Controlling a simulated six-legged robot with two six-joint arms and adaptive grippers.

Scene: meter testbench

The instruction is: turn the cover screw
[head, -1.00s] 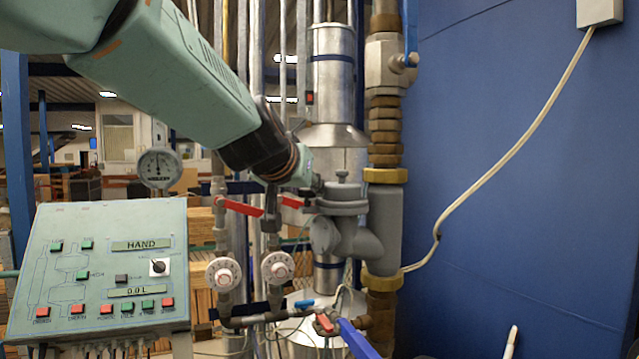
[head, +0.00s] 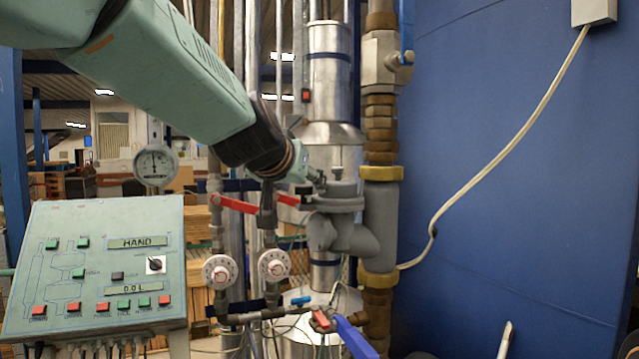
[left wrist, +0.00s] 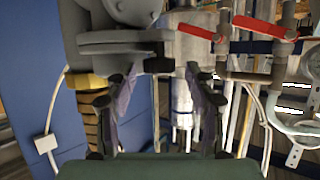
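The grey meter (head: 345,232) sits on the pipework at the middle of the head view, with a round flanged cover (head: 338,203) on top. My left gripper (head: 319,181) comes in from the upper left and is just left of the screw, close to the cover. In the left wrist view its two fingers (left wrist: 163,72) are spread apart, with the cover (left wrist: 118,45) above them at the left. A small grey part between the tips may be the screw; contact is unclear. My right gripper is out of view.
Red valve handles (head: 236,204) and white dials (head: 219,271) stand left of the meter. A control panel (head: 95,262) is at the lower left. Metal pipes (head: 330,75) rise behind the meter. The blue wall (head: 520,170) on the right carries a loose cable.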

